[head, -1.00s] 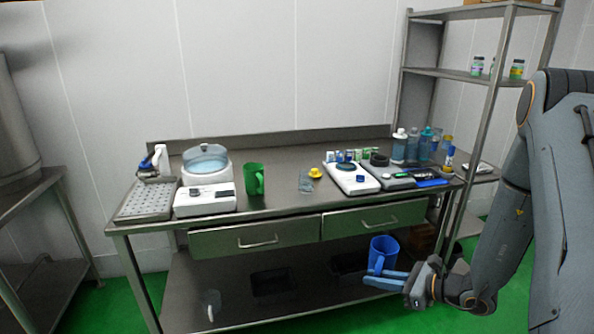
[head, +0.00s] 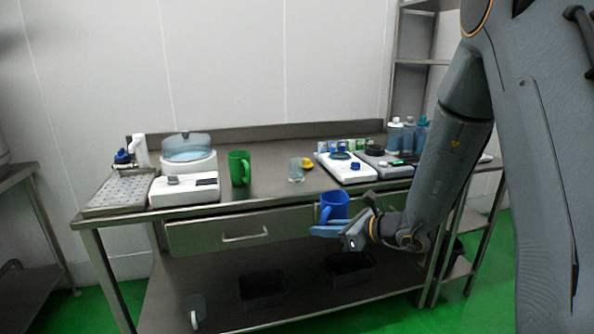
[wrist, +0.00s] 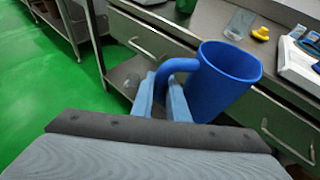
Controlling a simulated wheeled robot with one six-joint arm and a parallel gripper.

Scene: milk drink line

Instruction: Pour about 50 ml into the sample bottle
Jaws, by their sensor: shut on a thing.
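My gripper (head: 326,229) is shut on the handle of a blue jug (head: 335,205), which it holds upright in front of the steel table's front edge. In the wrist view the blue jug (wrist: 224,82) is beyond the fingers (wrist: 163,98), its handle between them; its contents cannot be seen. A clear glass vessel (head: 296,170), perhaps the sample bottle, stands on the table beyond the jug, beside a yellow object. It also shows in the wrist view (wrist: 239,24). The jug and the glass are apart.
A green jug (head: 239,168) stands left of the glass. A white device with a round bowl (head: 188,148) and a drain tray (head: 122,190) are at the left. A white scale (head: 345,168) and several bottles (head: 407,135) are at the right. The table (head: 262,187) has bare room around the glass.

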